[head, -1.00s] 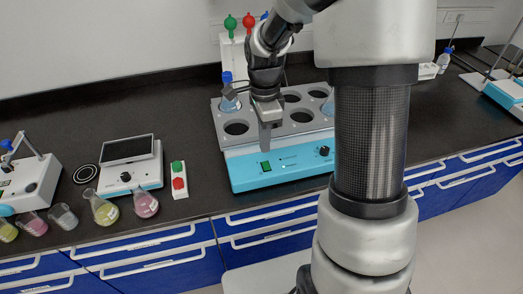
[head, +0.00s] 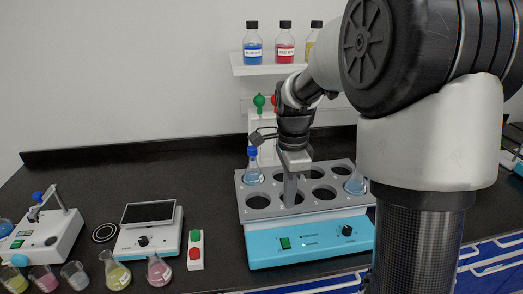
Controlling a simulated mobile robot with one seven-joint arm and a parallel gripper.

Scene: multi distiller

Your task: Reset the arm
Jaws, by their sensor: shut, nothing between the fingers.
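My gripper (head: 290,201) is shut and empty. Its fingers point down in front of the top plate of a blue and grey multi-hole water bath (head: 311,243); I cannot tell whether they are above the plate or touching it. My arm comes in from the right and hides part of the bath's back and right side. A flask with a blue cap (head: 253,170) stands in the bath's back left hole. Another flask (head: 355,182) stands in a hole at the right. Several other holes look empty.
Left of the bath are a red and green button box (head: 195,250), a balance (head: 148,238) and several flasks with coloured liquid (head: 117,273) along the counter's front. A wall shelf (head: 270,69) holds bottles. The dark counter (head: 85,175) is clear at the back left.

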